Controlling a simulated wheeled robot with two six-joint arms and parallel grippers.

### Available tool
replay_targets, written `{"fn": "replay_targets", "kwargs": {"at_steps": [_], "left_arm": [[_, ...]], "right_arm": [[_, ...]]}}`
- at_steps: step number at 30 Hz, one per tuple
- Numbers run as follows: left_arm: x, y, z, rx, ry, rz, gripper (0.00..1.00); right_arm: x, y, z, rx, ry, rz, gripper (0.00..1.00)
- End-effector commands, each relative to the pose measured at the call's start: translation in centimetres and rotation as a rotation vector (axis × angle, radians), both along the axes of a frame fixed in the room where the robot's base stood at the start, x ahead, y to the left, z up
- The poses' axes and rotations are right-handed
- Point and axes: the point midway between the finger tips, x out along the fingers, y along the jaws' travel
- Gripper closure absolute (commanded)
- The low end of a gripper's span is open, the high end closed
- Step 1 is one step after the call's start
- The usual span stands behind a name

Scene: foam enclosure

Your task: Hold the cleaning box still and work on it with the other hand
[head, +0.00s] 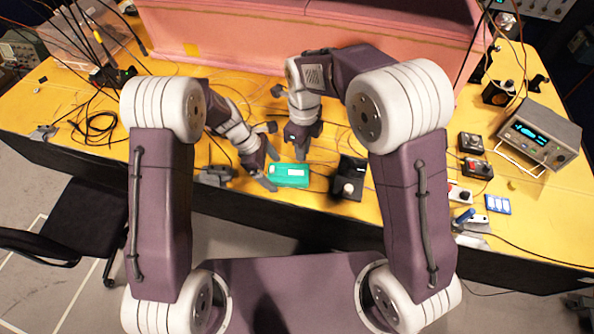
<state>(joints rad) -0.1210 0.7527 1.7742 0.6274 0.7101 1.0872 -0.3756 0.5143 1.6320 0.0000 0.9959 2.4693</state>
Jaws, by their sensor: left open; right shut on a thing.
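The cleaning box (289,176) is a small teal-green box lying flat on the yellow table near its front edge. My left gripper (270,169) is open at the box's left end, with one finger by the near left corner and the other by the far left corner. I cannot tell whether it touches the box. My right gripper (301,156) comes down from the far side and is shut at the box's far edge. The box is the only thing seen at its fingertips, and the exact contact is hidden by the gripper.
A black device (348,178) stands close to the box's right. A grey clamp-like piece (216,175) lies to the left. A pink foam enclosure (230,45) closes off the back. Instruments (540,133) and small boxes fill the right; black cables (95,125) lie on the left.

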Motion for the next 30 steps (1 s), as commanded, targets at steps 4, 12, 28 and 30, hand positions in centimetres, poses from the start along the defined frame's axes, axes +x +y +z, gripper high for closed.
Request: {"fn": "replay_targets", "kwargs": {"at_steps": [4, 12, 28, 30], "left_arm": [[0.3, 0.9, 2.4, -0.001, -0.008, 0.002, 0.10], [0.5, 3.5, 8.6, 0.000, -0.006, 0.002, 0.10], [0.5, 4.5, 10.9, 0.000, -0.001, 0.000, 0.10], [0.5, 4.5, 10.9, 0.000, -0.001, 0.000, 0.10]], "right_arm": [[0.0, 0.0, 0.0, 0.000, 0.000, 0.000, 1.00], [0.0, 0.0, 0.0, 0.000, 0.000, 0.000, 1.00], [0.0, 0.0, 0.0, 0.000, 0.000, 0.000, 1.00], [0.0, 0.0, 0.0, 0.000, 0.000, 0.000, 1.00]]}}
